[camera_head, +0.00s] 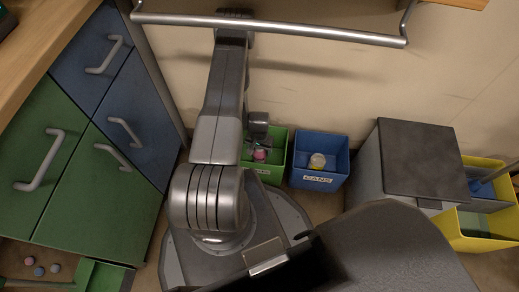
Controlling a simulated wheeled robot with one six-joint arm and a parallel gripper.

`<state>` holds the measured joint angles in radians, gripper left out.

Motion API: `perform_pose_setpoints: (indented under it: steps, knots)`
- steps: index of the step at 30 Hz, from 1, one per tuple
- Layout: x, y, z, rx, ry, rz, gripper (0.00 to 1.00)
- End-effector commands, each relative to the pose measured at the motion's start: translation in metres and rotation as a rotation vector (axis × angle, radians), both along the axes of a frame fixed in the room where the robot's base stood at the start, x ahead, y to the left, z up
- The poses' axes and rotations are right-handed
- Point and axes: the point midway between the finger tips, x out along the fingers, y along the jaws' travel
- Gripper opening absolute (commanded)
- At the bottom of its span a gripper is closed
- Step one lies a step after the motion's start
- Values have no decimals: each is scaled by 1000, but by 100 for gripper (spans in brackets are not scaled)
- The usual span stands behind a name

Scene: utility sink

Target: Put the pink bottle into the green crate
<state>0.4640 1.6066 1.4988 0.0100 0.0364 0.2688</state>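The green crate (275,176) stands on the floor by the wall, left of a blue crate, with a pale label on its front. A small pink thing, likely the top of the pink bottle (260,155), shows inside the crate's outline. Its lower part is hidden. My gripper (259,145) is over the green crate, just above and behind the pink thing in the picture. My arm covers the crate's left side. The fingers are small and dark, so I cannot tell whether they hold the bottle or are apart from it.
The blue crate (331,176), labelled CANS, holds a pale yellow round thing (317,161). A grey bin with a dark lid (418,160) and a yellow crate (483,243) stand to the right. Green and blue cabinets (105,130) are at left. A metal rail (280,29) crosses the top.

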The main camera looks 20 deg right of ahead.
Motion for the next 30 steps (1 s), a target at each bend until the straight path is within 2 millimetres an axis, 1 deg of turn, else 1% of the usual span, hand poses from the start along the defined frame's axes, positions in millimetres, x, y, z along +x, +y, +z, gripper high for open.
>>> perform_pose_setpoints:
  steps: [7, 11, 18, 21, 25, 30]
  knots:
    - [0, 0, 0, 0, 0, 0, 73]
    - [0, 0, 5, 0, 0, 0, 73]
    - [1, -1, 47, -1, -1, 1, 73]
    - [1, -1, 62, -1, -1, 0, 73]
    - [1, 0, 74, -1, -1, 0, 73]
    - [1, 0, 78, -1, -1, 0, 73]
